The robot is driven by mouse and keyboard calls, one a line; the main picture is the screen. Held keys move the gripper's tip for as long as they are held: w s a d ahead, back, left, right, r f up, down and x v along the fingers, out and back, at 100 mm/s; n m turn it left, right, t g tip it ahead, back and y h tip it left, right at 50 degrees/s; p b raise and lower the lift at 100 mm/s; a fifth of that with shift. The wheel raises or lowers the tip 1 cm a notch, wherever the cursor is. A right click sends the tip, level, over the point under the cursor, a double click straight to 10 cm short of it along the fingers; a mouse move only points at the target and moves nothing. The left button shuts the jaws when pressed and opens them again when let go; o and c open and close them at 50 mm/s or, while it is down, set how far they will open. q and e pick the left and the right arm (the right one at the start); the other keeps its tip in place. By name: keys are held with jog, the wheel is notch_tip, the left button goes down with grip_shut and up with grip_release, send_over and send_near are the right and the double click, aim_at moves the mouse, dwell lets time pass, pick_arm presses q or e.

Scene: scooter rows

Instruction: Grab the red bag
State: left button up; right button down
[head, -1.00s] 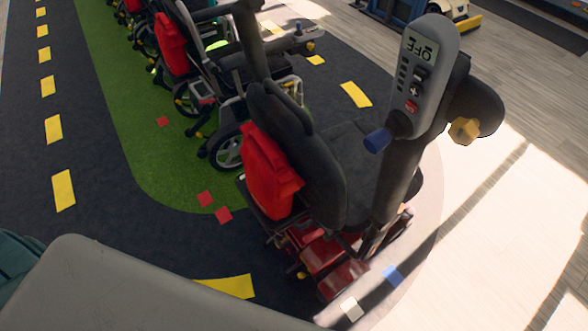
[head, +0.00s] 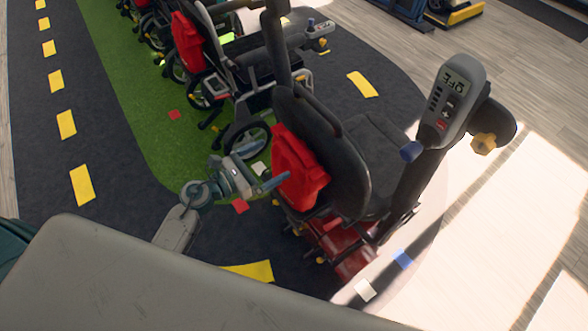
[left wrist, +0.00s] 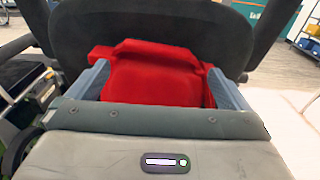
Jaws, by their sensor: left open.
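The red bag (head: 299,168) hangs on the back of the nearest scooter's dark seat (head: 345,160). In the left wrist view the red bag (left wrist: 155,75) fills the middle, with its top strap against the backrest. My left gripper (head: 277,182) is open at the bag's left side in the head view. In the left wrist view its two blue-grey fingers (left wrist: 160,82) stand on either side of the bag. I cannot tell whether they touch it. My right gripper is not in view.
The scooter's tiller with a grey control panel (head: 452,100) rises at the right. A row of wheelchairs stands behind on a green strip (head: 140,150), one with another red bag (head: 187,42). Dark floor with yellow dashes (head: 82,185) is clear at the left.

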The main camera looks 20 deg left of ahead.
aim_at(293, 147)
pick_arm(q)
jog(key=p+x, duration=0.1)
jog(key=x, duration=0.3)
jog(key=shift+w+d, duration=0.15)
jog(key=shift+w, duration=0.05)
jog(key=shift+w+d+r+p, duration=0.1)
jog(key=shift+w+d+p, duration=0.05)
jog(key=shift+w+p, duration=0.2)
jog(key=p+x, duration=0.1)
jog(key=x, duration=0.1)
jog(key=p+x, duration=0.1)
jog(key=x, duration=0.1)
jog(key=shift+w+d+f, duration=0.15)
jog(key=shift+w+f, duration=0.05)
jog(key=shift+f, duration=0.05)
jog(key=shift+s, duration=0.1)
jog(key=c, duration=1.3)
